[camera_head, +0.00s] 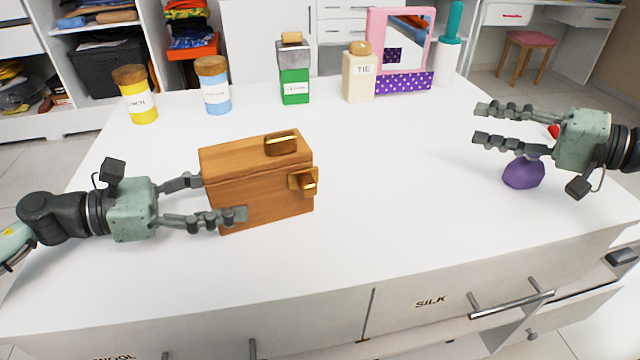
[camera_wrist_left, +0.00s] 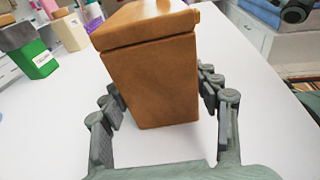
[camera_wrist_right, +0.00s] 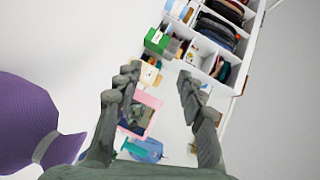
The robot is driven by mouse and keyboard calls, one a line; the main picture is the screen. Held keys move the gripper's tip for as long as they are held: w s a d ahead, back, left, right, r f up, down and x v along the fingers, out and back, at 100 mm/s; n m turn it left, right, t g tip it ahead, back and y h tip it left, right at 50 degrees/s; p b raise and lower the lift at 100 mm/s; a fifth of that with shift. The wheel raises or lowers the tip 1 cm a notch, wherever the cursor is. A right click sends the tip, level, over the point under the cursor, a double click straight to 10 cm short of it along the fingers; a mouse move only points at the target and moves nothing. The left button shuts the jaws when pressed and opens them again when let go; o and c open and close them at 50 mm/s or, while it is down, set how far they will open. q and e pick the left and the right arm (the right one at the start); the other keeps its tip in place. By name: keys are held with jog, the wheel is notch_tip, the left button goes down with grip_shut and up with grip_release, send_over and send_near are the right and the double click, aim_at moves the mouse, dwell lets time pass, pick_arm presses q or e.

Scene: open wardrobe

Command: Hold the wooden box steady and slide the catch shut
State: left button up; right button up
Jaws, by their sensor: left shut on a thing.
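The wooden box (camera_head: 255,197) stands on the white table, left of the middle in the head view. A brass piece (camera_head: 282,143) sits on its lid. A small wooden catch with brass on it (camera_head: 303,183) sits near the right end of the front face. My left gripper (camera_head: 222,198) is shut on the box's left end, one finger across the front. In the left wrist view the box (camera_wrist_left: 155,80) lies between the fingers; the catch does not show there. My right gripper (camera_head: 481,123) is open and empty over the table's right side, well apart from the box.
A purple object (camera_head: 523,174) lies below my right gripper. A yellow jar (camera_head: 140,102), blue jar (camera_head: 215,92), green bottle (camera_head: 295,88), cream bottle (camera_head: 359,82) and pink-framed mirror (camera_head: 402,18) stand along the back. The table between box and right gripper is clear.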

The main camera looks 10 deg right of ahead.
aim_at(317, 187)
jog(key=s+a+f+n+g+y, duration=0.1)
jog(key=a, duration=0.2)
jog(key=s+a+f+g+y, duration=0.1)
jog(key=a+g, duration=0.1)
jog(key=a, duration=0.2)
jog(key=s+a+f+n+g+y, duration=0.1)
jog(key=a+y, duration=0.1)
jog(key=a, duration=0.2)
jog(key=shift+s+a+n, duration=0.15)
jog(key=shift+s+n, duration=0.05)
jog(key=shift+n, duration=0.1)
jog(key=s+a+g+y, duration=0.1)
jog(key=a, duration=0.1)
jog(key=s+a+n+g+y, duration=0.1)
jog(key=a, duration=0.1)
jog(key=s+a+g, duration=0.1)
jog(key=a, duration=0.1)
jog(key=shift+s+a+f+n+g+y, duration=0.15)
jog(key=shift+s+f+n+g+y, duration=0.15)
jog(key=shift+s+f+g+y, duration=0.1)
jog(key=x, duration=1.2)
jog(key=shift+s, duration=0.1)
grip_shut()
